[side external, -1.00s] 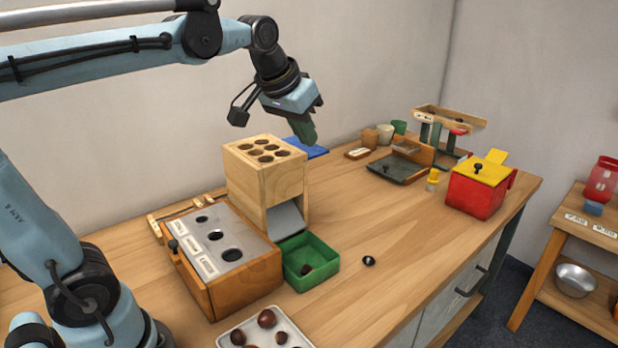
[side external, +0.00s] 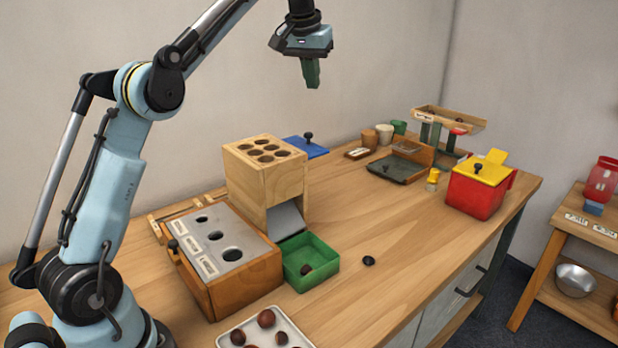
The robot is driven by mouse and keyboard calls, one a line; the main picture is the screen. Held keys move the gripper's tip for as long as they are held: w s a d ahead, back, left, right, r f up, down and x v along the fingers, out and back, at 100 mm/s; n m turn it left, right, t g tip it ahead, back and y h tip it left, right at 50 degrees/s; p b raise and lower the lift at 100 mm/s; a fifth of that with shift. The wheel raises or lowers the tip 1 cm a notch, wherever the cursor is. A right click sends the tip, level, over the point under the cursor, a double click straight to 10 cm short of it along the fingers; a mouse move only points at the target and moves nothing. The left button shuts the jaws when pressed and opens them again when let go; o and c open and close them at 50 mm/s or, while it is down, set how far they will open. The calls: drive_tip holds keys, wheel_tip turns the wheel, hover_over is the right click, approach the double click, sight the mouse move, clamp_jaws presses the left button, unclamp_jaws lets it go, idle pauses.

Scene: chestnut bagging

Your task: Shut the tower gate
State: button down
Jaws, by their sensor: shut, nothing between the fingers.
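The wooden tower (side external: 262,188) stands on the bench, with several round holes in its top and a grey chute (side external: 285,219) at its lower front. A blue plate with a black knob (side external: 308,138), which looks like the tower gate (side external: 314,151), shows just behind the tower's right side. Its inner end is hidden by the tower, so I cannot tell how far in it sits. My gripper (side external: 312,84), with green fingers, is shut and empty in the air above the blue plate, clear of its knob.
A white tray (side external: 228,326) of chestnuts is in front. A red box (side external: 470,197) stands right; the bench between is mostly clear.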

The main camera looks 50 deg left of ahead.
hover_over(302, 142)
drive_tip(key=w+a, duration=0.1)
drive_tip(key=w, duration=0.5)
wheel_tip(302, 142, down, 9)
drive_tip(key=shift+s+d+f, duration=0.15)
drive_tip(key=shift+s+d, duration=0.15)
drive_tip(key=shift+s, duration=0.4)
drive_tip(key=shift+s+d+f, duration=0.1)
drive_tip(key=shift+s+d, duration=0.2)
drive_tip(key=shift+s, duration=0.35)
drive_tip(key=shift+s+d+f, duration=0.15)
drive_tip(key=shift+s+d, duration=0.15)
drive_tip(key=shift+s, duration=0.4)
drive_tip(key=shift+s, duration=1.8)
